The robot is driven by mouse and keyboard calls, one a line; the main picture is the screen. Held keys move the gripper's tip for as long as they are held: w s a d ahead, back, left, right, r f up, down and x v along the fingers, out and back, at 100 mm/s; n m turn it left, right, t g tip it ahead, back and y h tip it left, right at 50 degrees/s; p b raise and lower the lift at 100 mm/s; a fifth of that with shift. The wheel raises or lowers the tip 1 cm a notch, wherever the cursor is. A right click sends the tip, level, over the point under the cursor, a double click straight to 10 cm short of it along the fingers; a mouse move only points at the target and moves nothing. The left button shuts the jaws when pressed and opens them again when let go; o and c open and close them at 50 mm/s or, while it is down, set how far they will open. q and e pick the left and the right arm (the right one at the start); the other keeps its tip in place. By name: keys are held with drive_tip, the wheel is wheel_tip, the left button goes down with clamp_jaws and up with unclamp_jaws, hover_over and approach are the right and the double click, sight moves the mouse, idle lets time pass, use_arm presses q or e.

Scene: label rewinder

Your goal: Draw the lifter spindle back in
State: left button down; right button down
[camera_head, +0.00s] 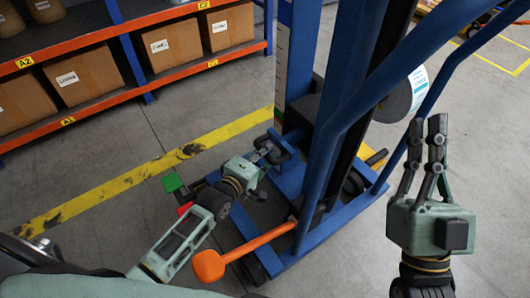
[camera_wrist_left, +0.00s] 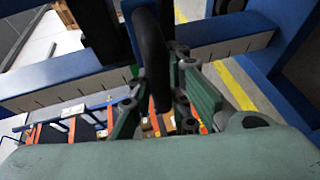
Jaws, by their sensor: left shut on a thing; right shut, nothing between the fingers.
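The blue lifter (camera_head: 345,85) stands in the middle of the head view. A large label roll (camera_head: 402,98) shows behind its frame at the right. I cannot make out the spindle itself; frame and roll hide that area. My left gripper (camera_head: 268,152) is at the lifter's left side, low by the mast. In the left wrist view its fingers (camera_wrist_left: 165,100) are shut on a black curved rim (camera_wrist_left: 149,45), which looks like a handwheel seen edge-on. My right gripper (camera_head: 436,130) is shut and empty, pointing up, right of the lifter and apart from it.
An orange-ended lever (camera_head: 208,265) sticks out at the lifter's front left. A green pad (camera_head: 172,181) and a red one lie left of the base. Shelves with cardboard boxes (camera_head: 174,44) stand at the back left. Bare floor (camera_head: 495,150) lies at the right.

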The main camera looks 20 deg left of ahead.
idle(0.5)
